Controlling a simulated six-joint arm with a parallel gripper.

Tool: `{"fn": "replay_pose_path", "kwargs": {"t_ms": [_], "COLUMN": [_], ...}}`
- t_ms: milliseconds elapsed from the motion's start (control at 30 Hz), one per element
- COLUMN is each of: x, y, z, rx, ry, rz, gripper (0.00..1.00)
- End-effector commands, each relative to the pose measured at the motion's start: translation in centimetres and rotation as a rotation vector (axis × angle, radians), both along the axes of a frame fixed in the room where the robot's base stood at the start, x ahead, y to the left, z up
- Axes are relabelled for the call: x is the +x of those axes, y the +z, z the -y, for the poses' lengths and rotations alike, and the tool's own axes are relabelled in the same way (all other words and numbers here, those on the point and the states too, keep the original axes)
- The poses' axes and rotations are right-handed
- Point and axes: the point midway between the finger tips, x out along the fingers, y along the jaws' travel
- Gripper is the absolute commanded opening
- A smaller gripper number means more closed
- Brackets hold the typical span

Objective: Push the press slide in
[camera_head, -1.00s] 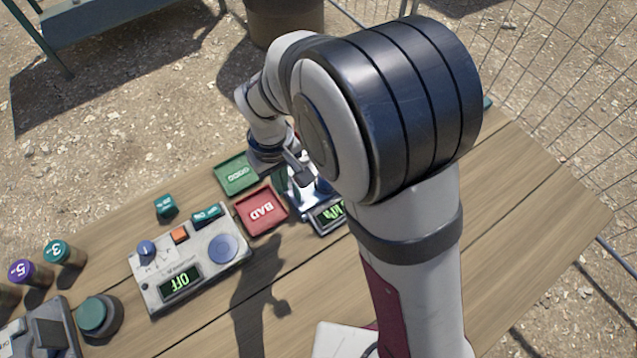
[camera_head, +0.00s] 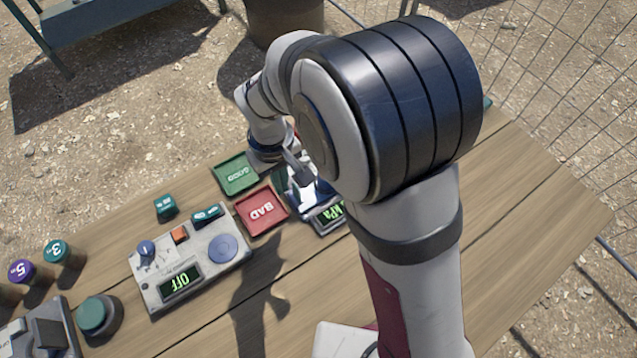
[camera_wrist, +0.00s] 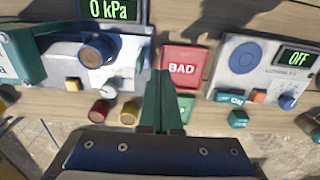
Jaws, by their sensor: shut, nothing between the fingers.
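The press (camera_wrist: 120,58) is a pale and blue metal unit at the upper left of the wrist view. Its display (camera_wrist: 110,9) reads 0 kPa. A brown round part (camera_wrist: 97,52) sits on its front; I cannot tell for sure which part is the slide. In the head view the press (camera_head: 318,193) is partly hidden behind my arm. My gripper (camera_wrist: 163,76) has green fingers, shut and empty, to the right of the press and below the red BAD tray (camera_wrist: 186,68) in the wrist view. Contact with the press is not visible.
A green GOOD tray (camera_head: 236,175) lies beside the red one. A control box (camera_head: 218,268) with an OFF display stands left of them, with a green block (camera_head: 165,207) behind it. Small colored cylinders (camera_wrist: 100,111) lie near the press. The front middle of the table is clear.

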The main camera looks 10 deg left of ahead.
Motion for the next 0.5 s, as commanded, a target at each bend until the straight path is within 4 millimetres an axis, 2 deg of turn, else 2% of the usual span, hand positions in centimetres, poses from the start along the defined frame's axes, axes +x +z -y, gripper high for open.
{"fn": "replay_pose_path", "kwargs": {"t_ms": [200, 500], "x": [0.0, 0.0], "y": [-0.1, -2.2], "z": [0.0, 0.0], "rx": [0.0, -0.001], "ry": [0.0, 0.0], "rz": [0.0, -0.001], "gripper": [0.0, 0.0]}}
